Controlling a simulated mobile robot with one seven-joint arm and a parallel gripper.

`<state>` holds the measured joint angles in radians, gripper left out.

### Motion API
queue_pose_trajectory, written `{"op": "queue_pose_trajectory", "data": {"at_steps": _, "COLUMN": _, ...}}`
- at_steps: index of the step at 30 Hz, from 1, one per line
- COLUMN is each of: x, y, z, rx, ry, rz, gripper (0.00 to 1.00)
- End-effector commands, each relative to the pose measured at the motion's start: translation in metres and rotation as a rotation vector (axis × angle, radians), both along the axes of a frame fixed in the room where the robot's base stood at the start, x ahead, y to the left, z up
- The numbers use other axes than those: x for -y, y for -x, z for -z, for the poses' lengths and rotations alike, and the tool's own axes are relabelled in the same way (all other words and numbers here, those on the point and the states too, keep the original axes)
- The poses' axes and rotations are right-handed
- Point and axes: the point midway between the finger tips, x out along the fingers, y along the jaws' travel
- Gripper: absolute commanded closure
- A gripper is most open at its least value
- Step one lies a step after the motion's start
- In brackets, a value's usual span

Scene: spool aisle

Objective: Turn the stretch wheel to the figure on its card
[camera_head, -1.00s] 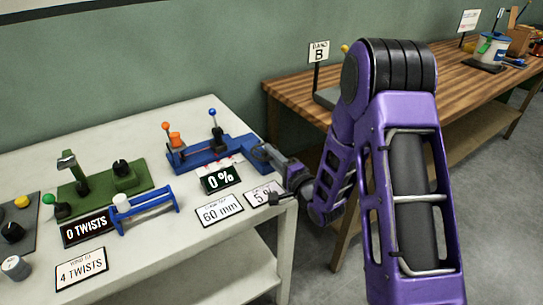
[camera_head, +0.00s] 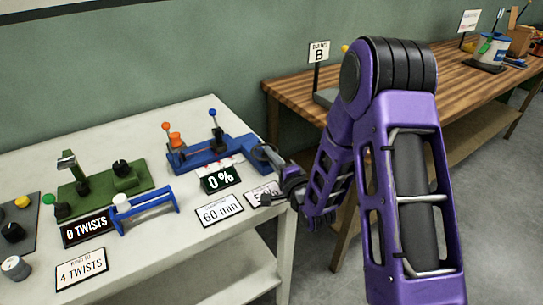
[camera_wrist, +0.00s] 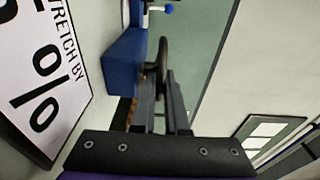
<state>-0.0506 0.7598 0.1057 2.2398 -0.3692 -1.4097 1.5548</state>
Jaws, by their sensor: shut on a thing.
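The blue stretch rig (camera_head: 205,154) stands at the back right of the white table. Its dark stretch wheel (camera_head: 262,153) is at the right end. My gripper (camera_head: 273,163) is at the wheel, shut on its rim. In the wrist view the wheel (camera_wrist: 162,58) shows edge-on between my two fingers, beside the blue body (camera_wrist: 122,62). The rig's display (camera_head: 220,179) reads 0 %. The stretch card (camera_head: 262,194) is partly hidden by my gripper in the head view. The wrist view shows the same card (camera_wrist: 35,75), cut off, with "stretch by" and a % figure.
A white 60 mm card (camera_head: 219,211) lies in front of the display. A green twisting rig (camera_head: 103,188), a 0 TWISTS display (camera_head: 87,228) and a 4 TWISTS card (camera_head: 82,269) are to the left. A wooden bench (camera_head: 440,85) with a band B sign (camera_head: 319,51) stands behind my arm.

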Motion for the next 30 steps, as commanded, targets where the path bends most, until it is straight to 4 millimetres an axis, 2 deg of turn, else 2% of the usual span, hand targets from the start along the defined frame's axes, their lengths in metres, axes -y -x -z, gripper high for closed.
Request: {"op": "queue_pose_trajectory", "data": {"at_steps": 30, "x": -0.026, "y": 0.008, "z": 0.001, "rx": -0.002, "ry": -0.001, "rz": 0.914, "gripper": 1.0}}
